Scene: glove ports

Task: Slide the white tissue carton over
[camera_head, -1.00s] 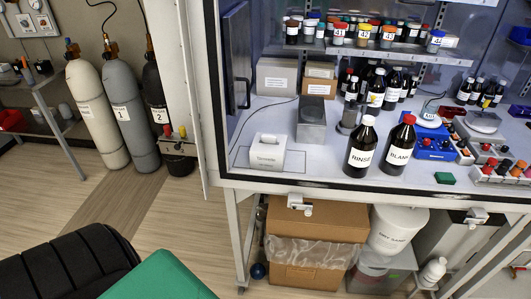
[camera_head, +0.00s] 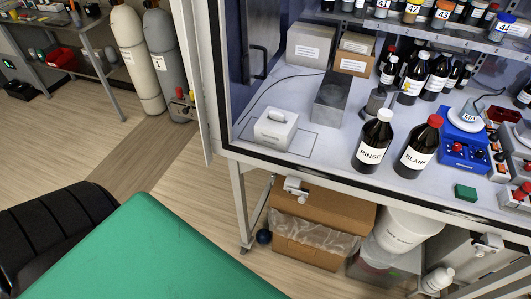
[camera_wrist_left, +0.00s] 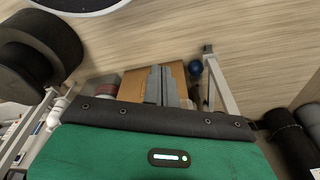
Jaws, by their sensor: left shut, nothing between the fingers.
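The white tissue carton (camera_head: 276,129) stands upright on the white bench floor inside the open-fronted cabinet, near its front left corner. My right gripper is in neither view.
The RINSE bottle (camera_head: 373,143) and BLANK bottle (camera_head: 417,147) stand to the right near the front. The cabinet's front edge (camera_head: 330,176) and left post (camera_head: 187,75) bound the opening.

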